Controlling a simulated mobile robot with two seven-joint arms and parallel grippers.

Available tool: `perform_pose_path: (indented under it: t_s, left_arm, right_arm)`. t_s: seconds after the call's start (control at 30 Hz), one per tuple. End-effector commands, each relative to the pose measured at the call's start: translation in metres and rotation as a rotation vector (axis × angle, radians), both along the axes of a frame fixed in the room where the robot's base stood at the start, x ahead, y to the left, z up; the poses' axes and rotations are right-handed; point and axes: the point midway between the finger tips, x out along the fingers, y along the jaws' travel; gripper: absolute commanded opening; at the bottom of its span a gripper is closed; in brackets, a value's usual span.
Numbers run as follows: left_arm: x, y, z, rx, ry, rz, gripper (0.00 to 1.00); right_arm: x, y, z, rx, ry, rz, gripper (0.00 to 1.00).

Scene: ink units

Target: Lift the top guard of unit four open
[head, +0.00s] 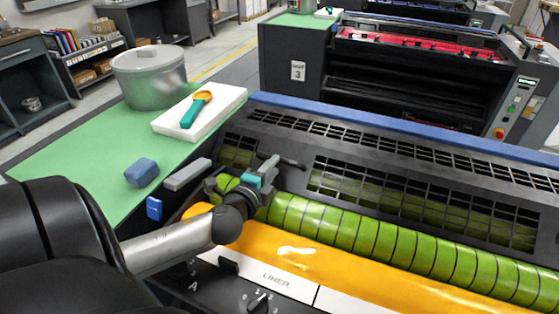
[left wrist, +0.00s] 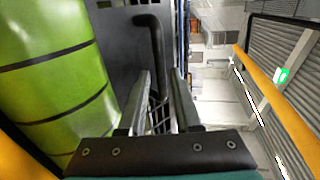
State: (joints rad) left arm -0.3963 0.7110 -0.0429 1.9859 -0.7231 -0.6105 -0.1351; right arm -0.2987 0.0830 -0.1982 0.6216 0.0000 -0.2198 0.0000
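Unit four's dark top guard (head: 300,165) lies low across the press right in front of me, and green roller shows through its mesh windows. A dark bar handle (head: 291,163) is at its left part. My left gripper (head: 268,168), with teal on it, is at the left end of the guard, close to the handle. In the left wrist view, the two fingers (left wrist: 162,105) are apart. The dark handle bar (left wrist: 157,50) runs down the picture into the gap between them; I cannot tell whether they touch it. My right gripper is not in view.
A green roller (head: 345,230) and a yellow ink surface (head: 350,270) lie in front of the guard. On the green bench top (head: 90,165) at left are a lidded pot (head: 150,80), a white board (head: 222,107) with a scoop, and a blue block (head: 141,172). Unit 3 (head: 297,70) stands behind.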

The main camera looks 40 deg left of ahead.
Motion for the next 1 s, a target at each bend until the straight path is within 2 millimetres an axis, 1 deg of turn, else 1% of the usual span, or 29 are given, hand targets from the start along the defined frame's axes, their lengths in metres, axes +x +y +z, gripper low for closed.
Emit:
perform_pose_path:
  t_s: [0.03, 0.1, 0.33, 0.5, 0.8, 0.87, 1.0]
  left_arm:
    - [0.008, 0.002, -0.002, 0.000, -0.002, -0.001, 0.32]
    - [0.016, 0.005, -0.003, 0.001, -0.002, 0.000, 0.32]
    - [0.037, 0.011, -0.008, -0.001, 0.000, -0.001, 0.32]
    - [0.043, 0.014, -0.010, -0.001, 0.001, -0.001, 0.32]
    - [0.044, 0.014, -0.010, -0.001, 0.001, -0.001, 0.32]
    - [0.044, 0.014, -0.010, -0.001, 0.001, -0.001, 0.27]
    - [0.044, 0.014, -0.010, -0.001, 0.001, -0.001, 0.11]
  right_arm:
    - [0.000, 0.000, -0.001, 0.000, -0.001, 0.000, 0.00]
    - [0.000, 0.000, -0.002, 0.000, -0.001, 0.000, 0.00]
    - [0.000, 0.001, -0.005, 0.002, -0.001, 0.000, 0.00]
    - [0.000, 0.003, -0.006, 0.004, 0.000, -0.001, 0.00]
    - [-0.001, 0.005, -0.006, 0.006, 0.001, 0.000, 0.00]
    - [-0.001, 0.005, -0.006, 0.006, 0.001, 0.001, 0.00]
    - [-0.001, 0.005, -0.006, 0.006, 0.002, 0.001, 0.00]
